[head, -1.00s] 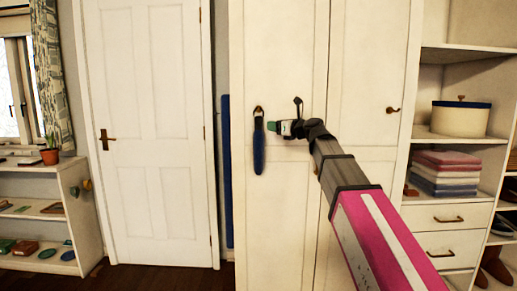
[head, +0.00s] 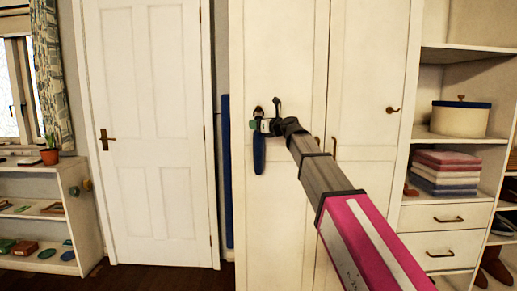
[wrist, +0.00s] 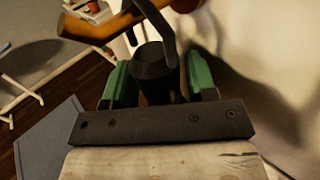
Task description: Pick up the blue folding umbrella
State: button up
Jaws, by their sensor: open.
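The blue folding umbrella (head: 259,157) hangs upright from a brass knob (head: 258,110) on the white wardrobe door. My gripper (head: 263,126) is at its upper end, in front of the door, and hides part of it. In the wrist view my gripper (wrist: 158,78) is open, with a green pad on each side. The umbrella's dark handle end (wrist: 154,62) shows between the pads, with a dark strap loop (wrist: 155,22) above it over the orange-brown knob (wrist: 95,24). Whether either pad touches the handle is not clear.
The wardrobe door (head: 285,220) stands close behind the umbrella. More brass handles (head: 393,110) are to the right. Open shelves with folded towels (head: 445,172) and a round box (head: 460,118) are at the right. A long blue item (head: 228,170) stands upright left of the wardrobe.

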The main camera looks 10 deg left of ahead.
grip_shut()
